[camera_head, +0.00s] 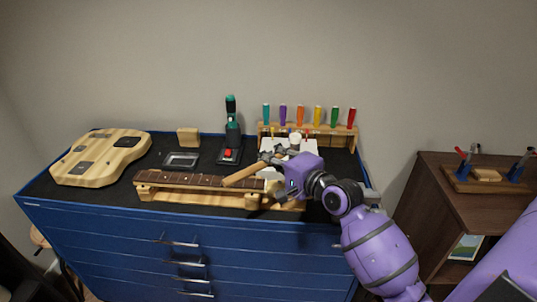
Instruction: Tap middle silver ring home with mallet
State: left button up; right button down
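My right gripper (271,160) reaches in from the right over the headstock end of the guitar neck. Its dark fingers are shut on the wooden handle of the mallet (243,174). The handle slants down to the left above the fretboard, and the mallet's head is hard to make out behind the gripper. The guitar neck (190,181) lies fretboard up on a wooden cradle (225,199). The silver rings cannot be made out; my gripper covers much of the headstock. My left gripper is out of view.
A guitar body (100,157) lies at the left of the blue bench (110,228). A small tray (181,160), a wooden block (188,137) and a green-black power tool (232,125) stand behind the neck. A screwdriver rack (345,133) is at the back right.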

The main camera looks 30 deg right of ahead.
notch_tip(320, 180, down, 4)
jog(key=b, duration=0.2)
jog(key=shift+f+b, duration=0.2)
jog(key=shift+b, duration=0.2)
jog(key=shift+r, duration=0.3)
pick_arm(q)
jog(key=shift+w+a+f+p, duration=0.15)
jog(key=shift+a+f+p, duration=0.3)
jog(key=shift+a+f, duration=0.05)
pick_arm(e)
jog(key=shift+w+r, duration=0.15)
jog(key=shift+r, duration=0.2)
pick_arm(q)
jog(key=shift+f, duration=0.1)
